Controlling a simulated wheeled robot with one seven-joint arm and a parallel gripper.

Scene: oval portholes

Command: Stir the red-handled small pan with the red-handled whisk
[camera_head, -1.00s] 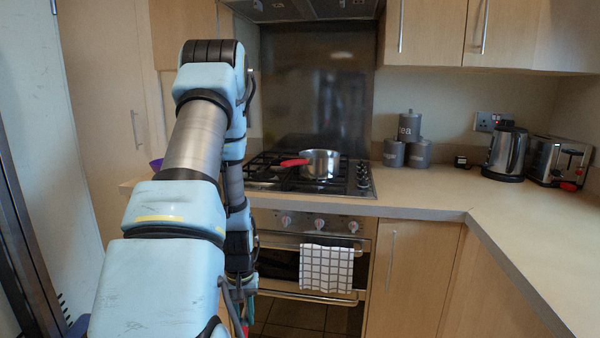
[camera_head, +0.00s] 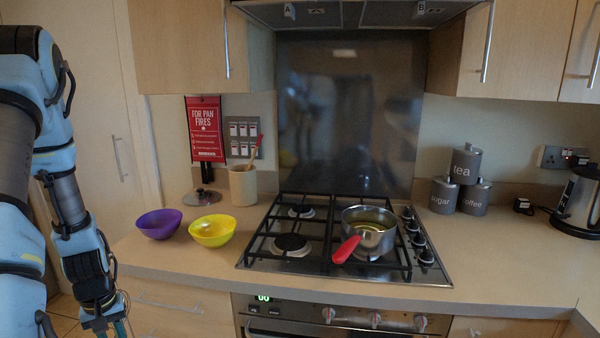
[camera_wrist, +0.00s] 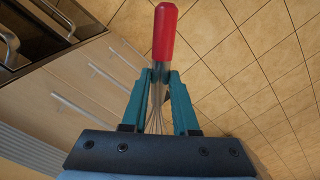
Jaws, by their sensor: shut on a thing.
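The small pan (camera_head: 371,238) is steel with a red handle and stands on the front right of the gas hob. Its handle points toward the front left, and something yellowish shows inside it. My gripper (camera_wrist: 160,76) is shut on the whisk (camera_wrist: 163,35) in the wrist view, around the part just below its red handle. The whisk's wires run back between the fingers and are partly hidden. In the head view my arm hangs at the left, in front of the counter, with the gripper (camera_head: 118,330) at the bottom edge, well away from the pan.
A purple bowl (camera_head: 159,223) and a yellow bowl (camera_head: 212,230) stand on the counter left of the hob (camera_head: 262,262). A utensil pot (camera_head: 243,186) stands behind them. Canisters (camera_head: 467,165) and a kettle (camera_head: 579,201) stand at right. The wrist view shows tiled floor (camera_wrist: 240,60) and cabinet fronts.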

